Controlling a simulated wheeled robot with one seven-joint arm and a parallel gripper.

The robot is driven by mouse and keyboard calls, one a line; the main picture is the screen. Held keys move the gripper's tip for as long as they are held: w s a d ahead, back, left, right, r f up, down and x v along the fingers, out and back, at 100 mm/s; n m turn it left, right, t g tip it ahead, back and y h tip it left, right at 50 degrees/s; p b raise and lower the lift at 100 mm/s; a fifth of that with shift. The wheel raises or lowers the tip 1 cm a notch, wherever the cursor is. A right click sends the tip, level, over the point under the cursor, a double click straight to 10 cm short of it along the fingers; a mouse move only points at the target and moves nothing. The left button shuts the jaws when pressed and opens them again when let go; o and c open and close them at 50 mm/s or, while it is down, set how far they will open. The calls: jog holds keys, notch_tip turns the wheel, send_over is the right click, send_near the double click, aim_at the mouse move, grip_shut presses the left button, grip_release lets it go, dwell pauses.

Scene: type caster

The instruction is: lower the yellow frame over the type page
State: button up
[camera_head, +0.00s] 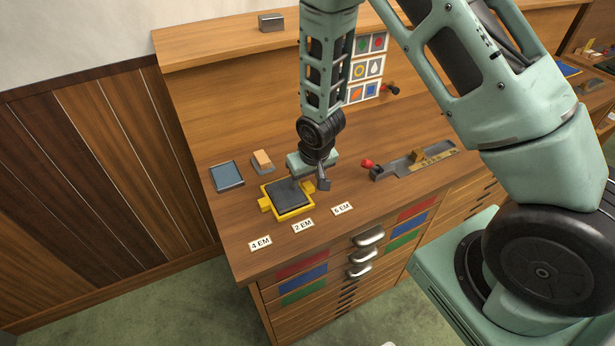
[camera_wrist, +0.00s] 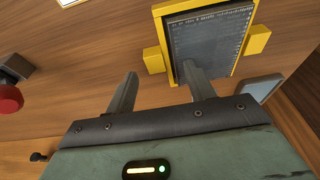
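The yellow frame (camera_head: 292,212) lies on the counter around the dark type page (camera_head: 291,194), with a yellow block on each of two opposite sides. In the wrist view the frame (camera_wrist: 256,40) borders the page (camera_wrist: 210,42), which shows fine lettering along its edges. My gripper (camera_head: 312,183) is over the frame's right side, pointing down. In the wrist view my gripper (camera_wrist: 161,72) is open, its fingers apart. One yellow side block appears just beyond the gap between the fingertips, and the right finger overlaps the page's edge. I cannot tell whether either finger touches the frame.
A blue-grey plate (camera_head: 226,176) and a tan-topped block (camera_head: 262,161) are left of and behind the frame. A metal tray (camera_head: 413,162) with a red knob (camera_head: 367,163) lies to the right. Labels, including 2 EM (camera_head: 303,226), lie along the front edge, above drawers with handles.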

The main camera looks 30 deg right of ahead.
jog(key=b+v, duration=0.2)
jog(key=v, duration=1.5)
jog(key=shift+r+b, duration=0.2)
jog(key=shift+b, duration=0.1)
jog(key=s+a+r+n+g+b, duration=0.1)
jog(key=s+a+n, duration=0.3)
jog(key=s, duration=0.7)
jog(key=s+a+n+g+b, duration=0.1)
jog(key=s+a+n+g, duration=0.1)
jog(key=s+a, duration=0.6)
jog(key=s+n, duration=0.1)
jog(key=s, duration=0.1)
jog(key=shift+s+r+n+y, duration=0.3)
jog(key=shift+s+r+n, duration=0.1)
jog(key=shift+a, duration=0.1)
